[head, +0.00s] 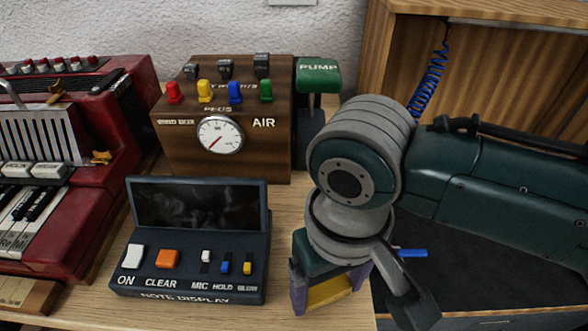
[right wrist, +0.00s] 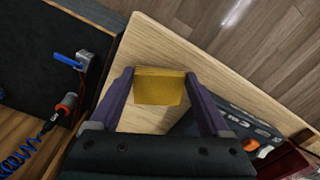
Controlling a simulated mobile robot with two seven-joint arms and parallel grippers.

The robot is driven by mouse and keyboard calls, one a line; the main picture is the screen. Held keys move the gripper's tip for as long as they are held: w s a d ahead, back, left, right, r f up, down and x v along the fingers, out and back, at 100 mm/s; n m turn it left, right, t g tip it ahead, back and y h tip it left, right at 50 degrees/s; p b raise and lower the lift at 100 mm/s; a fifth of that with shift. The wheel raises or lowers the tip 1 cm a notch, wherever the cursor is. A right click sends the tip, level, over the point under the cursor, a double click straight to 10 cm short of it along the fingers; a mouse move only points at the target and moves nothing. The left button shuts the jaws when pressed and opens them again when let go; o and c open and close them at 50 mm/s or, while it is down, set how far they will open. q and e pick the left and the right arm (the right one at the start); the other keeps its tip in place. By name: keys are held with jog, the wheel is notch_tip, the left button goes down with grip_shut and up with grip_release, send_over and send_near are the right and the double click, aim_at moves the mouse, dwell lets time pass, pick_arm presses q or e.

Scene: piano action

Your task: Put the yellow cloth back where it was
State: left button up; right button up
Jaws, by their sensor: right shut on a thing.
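The yellow cloth (right wrist: 158,88) is a folded, flat-looking piece between the two purple fingers of my right gripper (right wrist: 159,76). The fingers are shut on its two sides. In the head view the cloth (head: 330,292) shows under my right wrist, between the fingers of the right gripper (head: 328,287). It is over the light wooden table top, just right of the note display. I cannot tell whether it touches the table. My left gripper is not in view.
The note display (head: 190,245) stands close left of the gripper. Behind it are a wooden gauge box (head: 180,150) and a green pump handle (head: 318,76). A red accordion (head: 120,110) is at left. A wooden case (head: 500,50) with a dark floor and blue-handled part (head: 412,253) is at right.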

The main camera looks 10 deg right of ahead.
aim_at(329, 292)
jog(key=shift+f, duration=0.25)
jog(key=shift+f, duration=0.15)
jog(key=o, duration=1)
notch_tip(329, 292, up, 12)
jog(key=p, duration=0.4)
jog(key=s+a+n+t+y, duration=0.1)
jog(key=s+a+t+y, duration=0.15)
jog(key=s, duration=0.25)
jog(key=s+d, duration=0.2)
jog(key=d, duration=0.2)
jog(key=s+d+r+h, duration=0.1)
jog(key=d, duration=0.2)
jog(key=s+d+t+h, duration=0.1)
jog(key=s+d, duration=0.1)
jog(key=d, duration=0.2)
jog(key=shift+s+d+r+m+h, duration=0.25)
jog(key=shift+s+d+r+m, duration=0.05)
jog(key=shift+s, duration=0.05)
